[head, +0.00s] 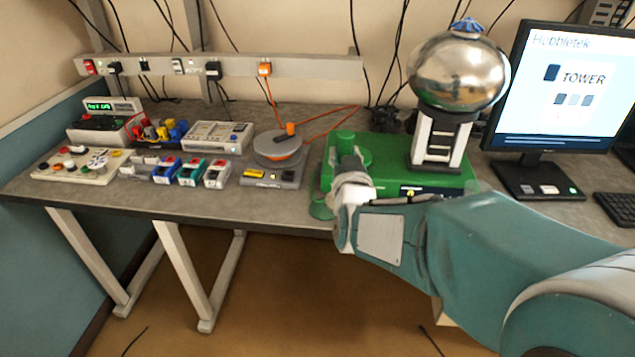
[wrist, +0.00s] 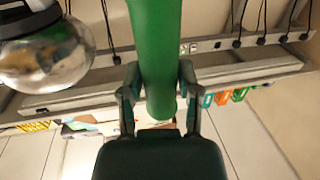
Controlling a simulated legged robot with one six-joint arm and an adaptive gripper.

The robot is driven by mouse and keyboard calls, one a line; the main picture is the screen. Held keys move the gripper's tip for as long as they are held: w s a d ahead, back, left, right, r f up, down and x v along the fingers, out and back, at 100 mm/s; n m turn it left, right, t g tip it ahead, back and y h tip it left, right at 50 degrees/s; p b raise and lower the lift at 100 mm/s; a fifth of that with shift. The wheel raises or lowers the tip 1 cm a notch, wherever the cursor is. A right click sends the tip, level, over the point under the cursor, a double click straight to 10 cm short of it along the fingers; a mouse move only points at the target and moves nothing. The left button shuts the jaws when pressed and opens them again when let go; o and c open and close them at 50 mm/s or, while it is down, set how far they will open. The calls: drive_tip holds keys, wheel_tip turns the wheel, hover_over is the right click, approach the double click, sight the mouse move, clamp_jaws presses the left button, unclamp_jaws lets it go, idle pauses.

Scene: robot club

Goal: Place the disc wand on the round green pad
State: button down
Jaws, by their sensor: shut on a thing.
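My gripper (head: 348,165) is shut on a green cylinder, which I take for the handle of the disc wand (wrist: 156,50). In the wrist view the handle passes between both fingers (wrist: 158,100). In the head view a green cylinder end (head: 345,135) shows just above the gripper, and a green disc-like edge (head: 320,208) shows below it at the table's front. A round green surface (head: 365,158), likely the pad, shows behind my gripper at the left of the green base (head: 440,180). My gripper hides part of it; contact with the wand cannot be told.
A silver sphere (head: 458,72) stands on a white-and-black column on the green base. A grey turntable-like device (head: 278,148) and several small boxes are to the left. A monitor (head: 562,85) and keyboard (head: 615,206) are to the right. Cables hang along the wall.

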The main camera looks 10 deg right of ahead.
drive_tip(key=w+a+f, duration=0.1)
drive_tip(key=w+f, duration=1.1)
drive_tip(key=shift+w+f, duration=0.1)
drive_tip(key=shift+f, duration=0.1)
drive_tip(key=shift+c, duration=1.5)
unclamp_jaws()
